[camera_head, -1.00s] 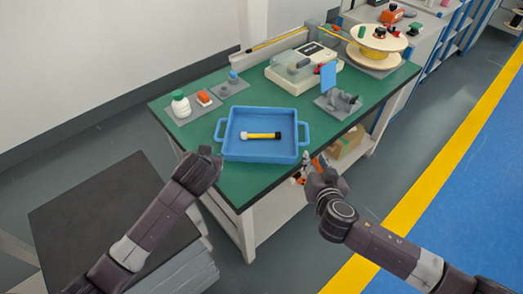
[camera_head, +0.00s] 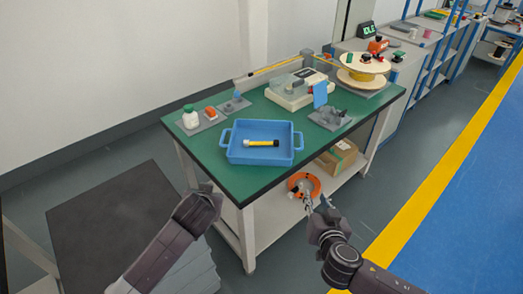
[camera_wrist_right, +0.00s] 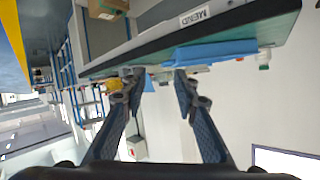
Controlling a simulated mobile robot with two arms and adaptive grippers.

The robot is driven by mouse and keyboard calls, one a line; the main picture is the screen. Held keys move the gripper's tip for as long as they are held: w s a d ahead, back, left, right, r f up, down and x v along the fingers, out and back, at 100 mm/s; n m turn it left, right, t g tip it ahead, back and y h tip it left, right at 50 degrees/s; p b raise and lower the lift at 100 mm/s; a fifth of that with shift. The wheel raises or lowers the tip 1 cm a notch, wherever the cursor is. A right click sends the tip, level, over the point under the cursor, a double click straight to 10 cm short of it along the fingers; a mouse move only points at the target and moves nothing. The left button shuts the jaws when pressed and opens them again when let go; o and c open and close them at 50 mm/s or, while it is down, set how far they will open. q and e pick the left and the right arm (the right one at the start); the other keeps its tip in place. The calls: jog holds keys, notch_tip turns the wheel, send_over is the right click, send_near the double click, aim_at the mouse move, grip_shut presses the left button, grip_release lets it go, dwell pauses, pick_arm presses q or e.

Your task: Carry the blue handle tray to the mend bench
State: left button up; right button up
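The blue handle tray (camera_head: 232,156) sits flat on the green top of a bench (camera_head: 205,150), close to its front edge. A black-and-yellow cable piece with a white end (camera_head: 262,143) lies inside it. My right gripper (camera_head: 316,204) is in front of the bench, below and right of the tray and apart from it. In the right wrist view its fingers (camera_wrist_right: 155,82) are spread with nothing between them. The tray (camera_wrist_right: 215,52) shows beyond them, and the bench edge carries a MEND label (camera_wrist_right: 195,17). My left gripper (camera_head: 207,190) is near the bench's front left corner, its fingers hidden.
A white bottle (camera_head: 190,117) and small parts stand on grey pads at the bench's left. A white machine (camera_head: 297,90), a grey fixture (camera_head: 330,118) and a wooden spool (camera_head: 366,65) stand behind and right. A cardboard box (camera_head: 338,158) and orange ring (camera_head: 304,185) are on the lower shelf.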

jog(key=v, duration=1)
jog(key=shift+r, duration=0.25)
